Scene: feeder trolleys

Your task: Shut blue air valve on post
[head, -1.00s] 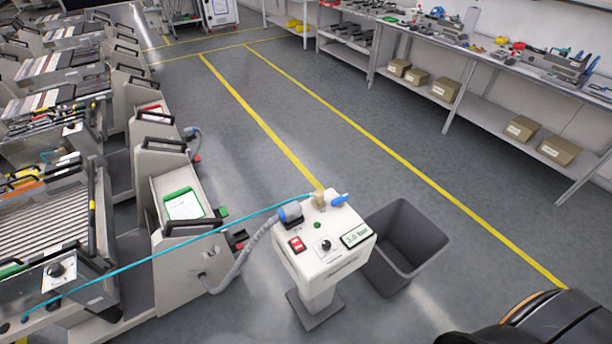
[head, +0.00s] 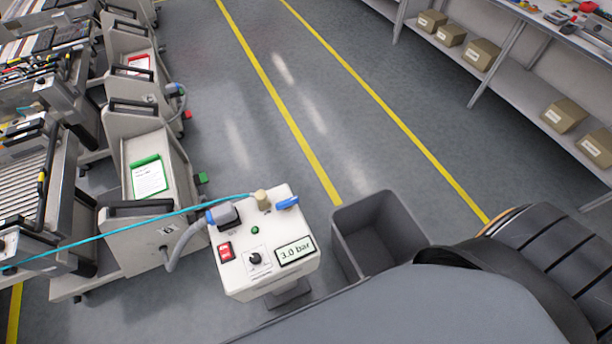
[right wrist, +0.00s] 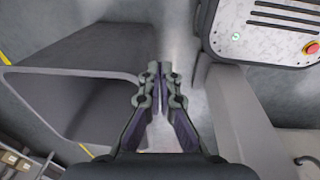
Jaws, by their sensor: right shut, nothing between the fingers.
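The blue air valve handle (head: 287,203) sits at the back right corner of the white post box (head: 232,277), beside a tan fitting (head: 262,199) where a cyan hose (head: 130,231) ends. The box's display (head: 296,250) reads 3.0 bar. My right gripper (right wrist: 160,68) shows in the right wrist view, shut and empty, with its fingertips together over the floor beside the grey bin. The valve handle cannot be made out in that view. My left gripper is out of view.
An open grey bin (head: 344,244) stands just right of the post; it also shows in the right wrist view (right wrist: 50,72). Trolleys (head: 113,152) stand to the left, with a grey cable (head: 178,246) reaching the post. The floor (head: 300,120) behind the post is clear.

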